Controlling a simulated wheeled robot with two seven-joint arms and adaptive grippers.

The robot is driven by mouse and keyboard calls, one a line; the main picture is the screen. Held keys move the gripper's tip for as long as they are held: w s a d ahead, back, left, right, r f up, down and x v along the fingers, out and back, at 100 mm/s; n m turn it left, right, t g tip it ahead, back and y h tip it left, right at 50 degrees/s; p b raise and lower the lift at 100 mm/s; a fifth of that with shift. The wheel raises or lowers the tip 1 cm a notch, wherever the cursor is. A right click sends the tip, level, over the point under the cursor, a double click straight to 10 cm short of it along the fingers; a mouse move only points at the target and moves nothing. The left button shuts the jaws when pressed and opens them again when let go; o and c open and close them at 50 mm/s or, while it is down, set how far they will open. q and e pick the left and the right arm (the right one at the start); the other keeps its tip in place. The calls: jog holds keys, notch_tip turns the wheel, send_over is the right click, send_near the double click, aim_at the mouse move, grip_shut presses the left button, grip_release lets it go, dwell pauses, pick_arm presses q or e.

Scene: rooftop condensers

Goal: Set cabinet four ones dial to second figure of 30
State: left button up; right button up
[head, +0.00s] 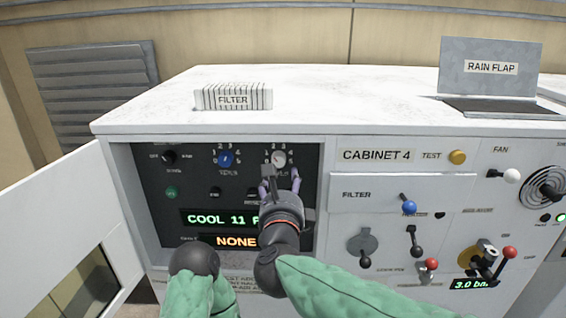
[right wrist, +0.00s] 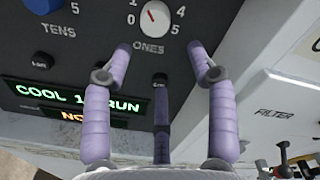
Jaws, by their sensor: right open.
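The ones dial (head: 279,158) of Cabinet 4 is a pale knob on the dark recessed panel. In the right wrist view the ones dial (right wrist: 154,17) shows a red pointer mark leaning to the upper left; the exact figure it meets is unclear. My right gripper (head: 279,178) is open just below the dial. In the right wrist view its purple fingertips (right wrist: 160,48) are spread beside and below the dial, with nothing between them. The blue tens dial (head: 225,159) sits to the left. A green display (head: 222,218) reads COOL 11, its end hidden by my gripper. My left gripper is not in view.
An orange display (head: 236,241) reads NONE. The open cabinet door (head: 75,215) stands at the left. The front panel with levers (head: 415,240) lies right of the recess. A filter block (head: 233,97) and a rain flap (head: 490,68) are on the cabinet top.

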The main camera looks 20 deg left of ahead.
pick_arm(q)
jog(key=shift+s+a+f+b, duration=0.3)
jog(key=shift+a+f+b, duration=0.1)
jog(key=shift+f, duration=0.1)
pick_arm(e)
jog(key=shift+s+a, duration=0.2)
jog(key=shift+s, duration=0.9)
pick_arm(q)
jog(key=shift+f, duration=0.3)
pick_arm(e)
jog(key=v, duration=1.2)
jog(key=shift+s+d+r, duration=0.1)
